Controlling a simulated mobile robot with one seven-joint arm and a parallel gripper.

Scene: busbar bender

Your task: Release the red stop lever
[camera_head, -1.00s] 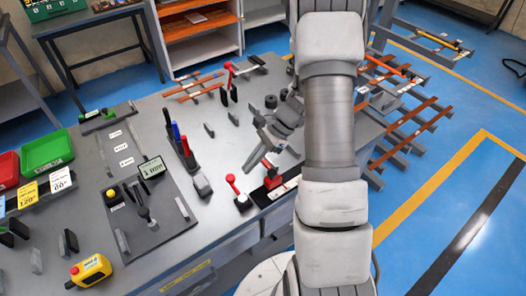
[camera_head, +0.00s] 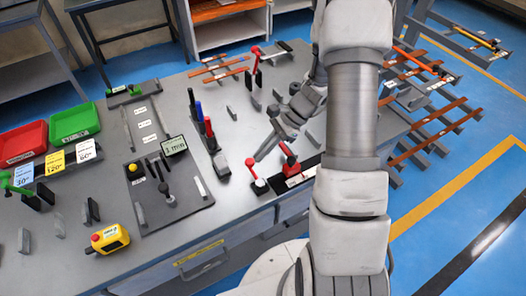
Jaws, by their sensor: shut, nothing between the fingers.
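A red-knobbed lever (camera_head: 252,166) stands tilted on a small dark base with a white top near the bench's front edge. A second red lever (camera_head: 288,154) stands just right of it, on a dark block. I cannot tell which of the two is the stop lever. My gripper (camera_head: 260,157) is shut and empty. It reaches down and left from my arm, its tips close to the left red knob in the picture. I cannot tell whether they touch. My arm hides the bench right of the levers.
Black, blue and red upright handles (camera_head: 199,115) stand left of the gripper. Another red lever (camera_head: 257,53) is at the bench's back. A dark plate (camera_head: 182,206) with a small display (camera_head: 174,145) lies to the left.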

